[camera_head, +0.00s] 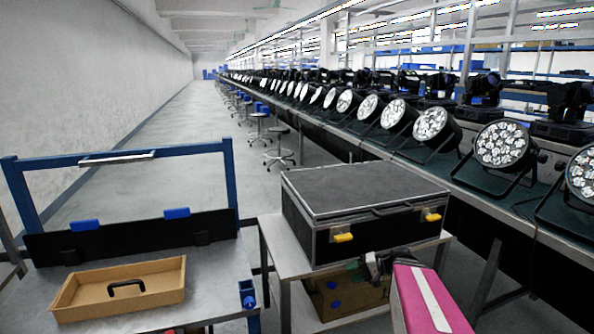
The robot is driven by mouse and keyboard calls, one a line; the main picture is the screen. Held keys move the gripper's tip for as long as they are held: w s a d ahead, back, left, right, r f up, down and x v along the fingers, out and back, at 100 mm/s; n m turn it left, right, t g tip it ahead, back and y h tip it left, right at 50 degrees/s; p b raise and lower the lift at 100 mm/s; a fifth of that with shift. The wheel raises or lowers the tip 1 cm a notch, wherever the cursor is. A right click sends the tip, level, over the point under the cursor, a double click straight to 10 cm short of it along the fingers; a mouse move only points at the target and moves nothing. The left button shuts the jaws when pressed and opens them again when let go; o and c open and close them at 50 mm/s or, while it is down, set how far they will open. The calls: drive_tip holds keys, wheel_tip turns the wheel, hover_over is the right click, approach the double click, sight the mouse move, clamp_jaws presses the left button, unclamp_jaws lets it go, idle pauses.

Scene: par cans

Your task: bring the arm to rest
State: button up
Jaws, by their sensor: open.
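My arm shows at the bottom right as a magenta link with a white stripe. My gripper (372,268), dark and small in the picture, is at the far end of that link. It appears in front of the front face of a black case (365,190) with metal edges and two yellow latches. I cannot tell the gap between them. The gripper is open, and I see nothing held in it. Its fingers are hard to make out.
The case stands on a metal table (272,238), with a cardboard box (345,295) below. A metal bench (225,275) at left holds a shallow brown tray (75,305) with a black handle. A long bench of par cans (502,145) runs along the right. The left aisle is clear.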

drive_tip(key=s+a+f+n+g+h, duration=0.1)
drive_tip(key=s+f+h, duration=0.3)
drive_tip(key=h, duration=0.8)
drive_tip(key=shift+s+a+f+n+g, duration=0.15)
drive_tip(key=shift+s+f+n+g, duration=0.1)
drive_tip(key=shift+n+g, duration=0.45)
drive_tip(key=shift+a, duration=0.1)
